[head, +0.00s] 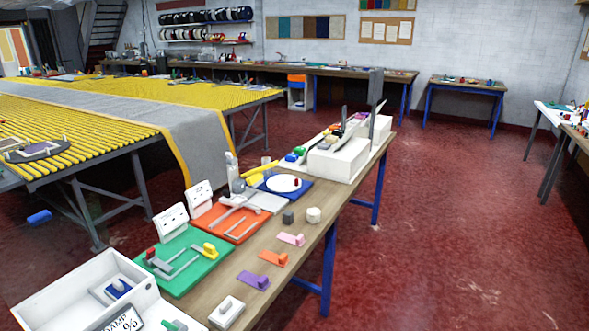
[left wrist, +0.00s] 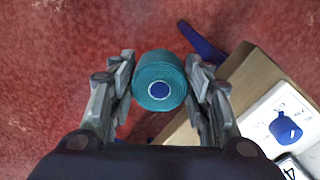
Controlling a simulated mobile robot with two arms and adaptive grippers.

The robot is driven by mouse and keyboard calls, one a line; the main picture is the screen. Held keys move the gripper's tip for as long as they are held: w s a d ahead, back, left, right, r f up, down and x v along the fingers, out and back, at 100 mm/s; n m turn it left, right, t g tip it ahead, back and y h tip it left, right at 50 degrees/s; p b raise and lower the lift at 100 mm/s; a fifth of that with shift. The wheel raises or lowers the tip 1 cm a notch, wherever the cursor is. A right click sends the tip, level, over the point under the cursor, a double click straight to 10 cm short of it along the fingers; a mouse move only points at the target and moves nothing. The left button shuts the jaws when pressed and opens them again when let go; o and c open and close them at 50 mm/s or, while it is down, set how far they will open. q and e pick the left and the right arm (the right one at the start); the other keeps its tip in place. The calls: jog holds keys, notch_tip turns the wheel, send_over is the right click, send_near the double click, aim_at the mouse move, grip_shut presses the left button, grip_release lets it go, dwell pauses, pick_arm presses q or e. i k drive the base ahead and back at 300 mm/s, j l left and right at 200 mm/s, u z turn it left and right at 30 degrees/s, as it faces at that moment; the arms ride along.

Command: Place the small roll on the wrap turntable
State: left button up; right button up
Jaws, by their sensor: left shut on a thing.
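A teal roll (left wrist: 160,80) with a dark blue core is held between the two fingers of my left gripper (left wrist: 160,90), which is shut on it. In the left wrist view the roll is above red floor, beside the workbench's edge. A white round disc (head: 279,184), which looks like the wrap turntable, lies on a blue mat (head: 300,195) at the far part of the near workbench. A small dark red piece (head: 297,182) shows at the disc's right side. Neither gripper shows in the head view. My right gripper is not in view.
The workbench (head: 299,262) carries an orange mat (head: 226,229), a green mat (head: 183,277) and an open white bin (head: 50,300) at the near left. Purple, orange and pink pieces line its right side. White boxes (head: 337,160) stand behind the disc. Red floor lies open to the right.

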aim_at(283, 183)
jog(key=i+l+u, duration=0.1)
jog(key=i+l, duration=0.5)
jog(key=i+l+u, duration=0.15)
jog(key=i+l, duration=0.45)
jog(key=l, duration=0.15)
jog(key=i+l, duration=0.6)
jog(key=i+l+u, duration=0.15)
jog(key=i+l, duration=0.45)
